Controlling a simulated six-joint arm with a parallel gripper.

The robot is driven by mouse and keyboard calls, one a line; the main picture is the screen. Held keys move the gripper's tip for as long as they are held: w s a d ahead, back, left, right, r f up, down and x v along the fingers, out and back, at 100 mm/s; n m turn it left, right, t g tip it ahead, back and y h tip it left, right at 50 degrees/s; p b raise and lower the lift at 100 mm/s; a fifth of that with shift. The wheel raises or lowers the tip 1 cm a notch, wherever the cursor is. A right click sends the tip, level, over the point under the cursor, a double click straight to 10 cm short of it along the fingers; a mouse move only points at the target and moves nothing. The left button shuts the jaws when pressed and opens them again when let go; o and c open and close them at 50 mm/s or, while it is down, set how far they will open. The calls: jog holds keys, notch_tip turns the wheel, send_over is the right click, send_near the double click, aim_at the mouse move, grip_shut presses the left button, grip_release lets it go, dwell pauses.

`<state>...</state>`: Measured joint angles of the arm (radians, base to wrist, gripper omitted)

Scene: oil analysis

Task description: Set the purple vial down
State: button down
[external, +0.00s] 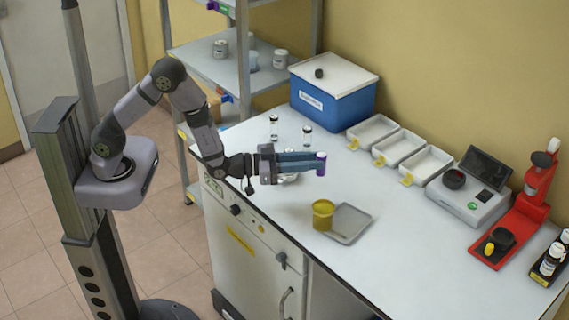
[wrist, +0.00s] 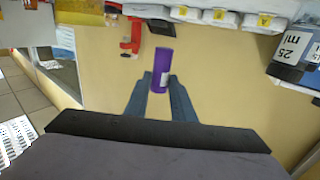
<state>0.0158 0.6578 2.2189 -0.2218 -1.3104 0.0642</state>
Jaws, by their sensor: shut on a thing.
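The purple vial (external: 321,164) is held between the fingertips of my gripper (external: 316,163) and stands about upright. My gripper is shut on it, with its blue fingers reaching right over the left part of the white worktop (external: 395,212). In the wrist view the purple vial (wrist: 161,70) sits between the two fingers (wrist: 160,82), with a pale label on its side. The vial appears to be above the worktop; its exact height is hard to tell.
A yellow cup (external: 322,214) and a grey tray (external: 350,223) stand near the front edge. Small vials (external: 307,134) stand behind my gripper. A blue box (external: 332,100), white bins (external: 398,148), a scale (external: 468,190) and a red press (external: 515,225) line the back and right. The middle worktop is clear.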

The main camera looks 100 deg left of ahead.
jog(key=shift+f+p, duration=0.9)
jog(key=shift+f, duration=4.2)
jog(key=shift+f+b, duration=0.2)
jog(key=shift+b, duration=0.1)
jog(key=c, duration=1.5)
grip_release()
jog(key=shift+r+p, duration=0.25)
jog(key=shift+p, duration=0.05)
jog(key=shift+s+d+f, duration=0.1)
jog(key=shift+s+d, duration=0.05)
jog(key=shift+s, duration=0.45)
jog(key=s+b, duration=0.1)
jog(key=s, duration=0.2)
jog(key=s+d+b, duration=0.1)
jog(key=s, duration=0.2)
jog(key=s+d+b, duration=0.1)
jog(key=s, duration=0.2)
jog(key=shift+s, duration=0.35)
jog(key=shift+o, duration=0.5)
jog(key=shift+s, duration=0.45)
